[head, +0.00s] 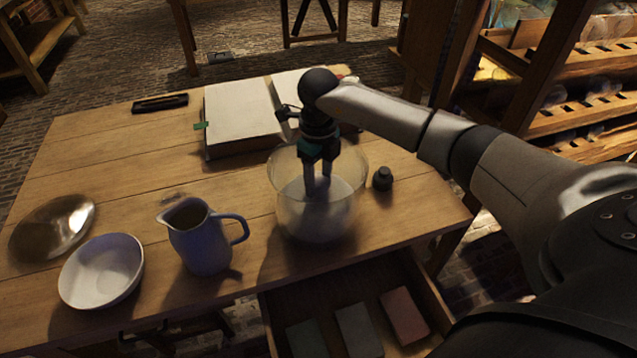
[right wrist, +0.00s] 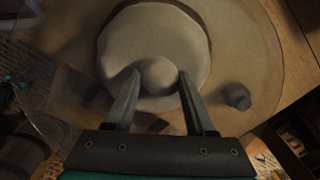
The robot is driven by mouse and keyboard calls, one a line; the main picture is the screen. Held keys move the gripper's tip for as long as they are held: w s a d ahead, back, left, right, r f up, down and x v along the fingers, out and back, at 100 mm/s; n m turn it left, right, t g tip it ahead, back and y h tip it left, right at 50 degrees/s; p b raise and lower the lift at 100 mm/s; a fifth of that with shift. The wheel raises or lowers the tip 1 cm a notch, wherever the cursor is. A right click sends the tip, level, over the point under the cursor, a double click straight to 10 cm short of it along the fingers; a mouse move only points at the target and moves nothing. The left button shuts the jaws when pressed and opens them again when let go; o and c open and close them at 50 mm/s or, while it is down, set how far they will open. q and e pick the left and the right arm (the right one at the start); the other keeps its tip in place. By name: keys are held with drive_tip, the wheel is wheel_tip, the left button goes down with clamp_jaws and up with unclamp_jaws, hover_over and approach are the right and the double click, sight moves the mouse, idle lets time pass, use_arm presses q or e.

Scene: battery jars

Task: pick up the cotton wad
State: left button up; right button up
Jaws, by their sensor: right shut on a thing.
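The cotton wad (right wrist: 158,75), a pale rounded lump, shows in the right wrist view between my fingertips, over a wider pale disc. My right gripper (head: 318,194) reaches straight down into a clear glass jar (head: 285,205) on the wooden table. Its two fingers are shut on the wad inside the jar; they also show in the right wrist view (right wrist: 159,80). In the head view the glass and fingers blur the wad, and I cannot tell whether it still touches what lies under it. My left gripper is not in view.
A blue-grey jug (head: 203,248), a white bowl (head: 101,271) and a shiny dish (head: 55,226) stand left of the jar. A small dark stopper (head: 382,179) sits close at its right. An open book (head: 240,115) lies behind. An open drawer (head: 385,268) holds several blocks.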

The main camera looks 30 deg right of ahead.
sight(318, 179)
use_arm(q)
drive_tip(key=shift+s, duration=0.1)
use_arm(e)
drive_tip(key=c, duration=0.7)
drive_tip(key=shift+r, duration=0.1)
drive_tip(key=shift+r, duration=0.55)
use_arm(q)
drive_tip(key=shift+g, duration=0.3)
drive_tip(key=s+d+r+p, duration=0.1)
drive_tip(key=p, duration=0.1)
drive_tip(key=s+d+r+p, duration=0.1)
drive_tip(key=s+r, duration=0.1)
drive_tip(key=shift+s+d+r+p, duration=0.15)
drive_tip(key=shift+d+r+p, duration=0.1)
drive_tip(key=shift+p, duration=0.15)
use_arm(e)
wheel_tip(318, 179, up, 19)
drive_tip(key=shift+f, duration=0.1)
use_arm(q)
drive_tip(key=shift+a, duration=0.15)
